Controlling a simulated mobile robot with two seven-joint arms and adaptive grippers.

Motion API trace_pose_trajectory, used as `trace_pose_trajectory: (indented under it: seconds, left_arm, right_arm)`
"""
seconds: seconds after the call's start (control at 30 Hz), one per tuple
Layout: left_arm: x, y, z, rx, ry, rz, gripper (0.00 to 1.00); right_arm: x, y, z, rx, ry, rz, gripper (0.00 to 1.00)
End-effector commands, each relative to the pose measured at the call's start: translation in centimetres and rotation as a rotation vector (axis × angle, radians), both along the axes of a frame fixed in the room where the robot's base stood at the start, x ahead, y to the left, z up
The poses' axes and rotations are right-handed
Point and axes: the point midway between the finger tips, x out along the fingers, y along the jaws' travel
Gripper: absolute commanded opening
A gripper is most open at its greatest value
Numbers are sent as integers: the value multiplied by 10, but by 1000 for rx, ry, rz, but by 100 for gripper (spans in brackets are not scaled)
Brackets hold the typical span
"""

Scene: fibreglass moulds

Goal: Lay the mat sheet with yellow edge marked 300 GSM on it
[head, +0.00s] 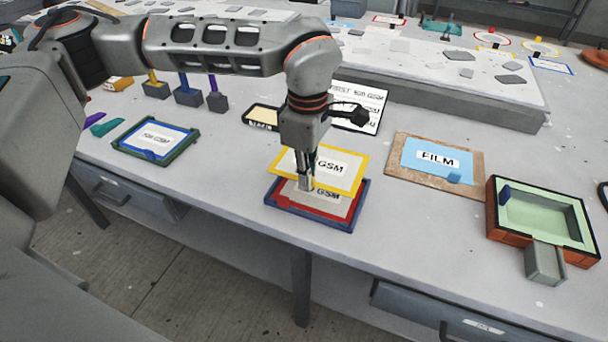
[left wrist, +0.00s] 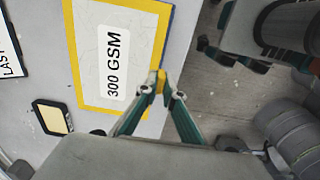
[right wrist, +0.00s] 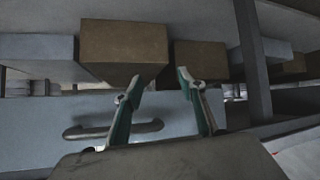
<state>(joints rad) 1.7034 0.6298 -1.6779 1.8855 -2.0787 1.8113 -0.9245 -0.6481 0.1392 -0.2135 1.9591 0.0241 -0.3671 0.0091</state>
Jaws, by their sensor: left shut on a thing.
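The mat sheet with yellow edge (head: 350,168) is in my left gripper (head: 305,186), which is shut on its near edge. In the left wrist view the sheet (left wrist: 85,60) reads 300 GSM, and the left gripper (left wrist: 161,82) pinches its yellow border. In the head view the sheet is over a blue-framed tray (head: 312,220) that holds a red-edged sheet (head: 290,197) also marked GSM. I cannot tell whether the two sheets touch. My arm hides part of the yellow-edged sheet. My right gripper (right wrist: 160,88) is open and empty in the right wrist view, near a drawer front with a handle.
A green tray with a blue-edged sheet (head: 158,138) is at left. A board marked FILM (head: 437,160) and an orange-sided mould with green inside (head: 540,218) are at right. A white sign (head: 358,105) is behind. Bare table lies between them.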

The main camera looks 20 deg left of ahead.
Motion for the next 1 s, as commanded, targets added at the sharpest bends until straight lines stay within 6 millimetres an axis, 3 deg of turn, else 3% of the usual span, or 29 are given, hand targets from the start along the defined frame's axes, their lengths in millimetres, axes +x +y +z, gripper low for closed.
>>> trace_pose_trajectory:
  seconds: [0.53,1.0]
  left_arm:
    - [0,0,1,1,-1,2,0]
    - [0,0,-38,0,2,1,0]
  right_arm:
    - [1,-1,6,-1,-4,-1,40]
    - [-4,-1,-14,-5,9,0,40]
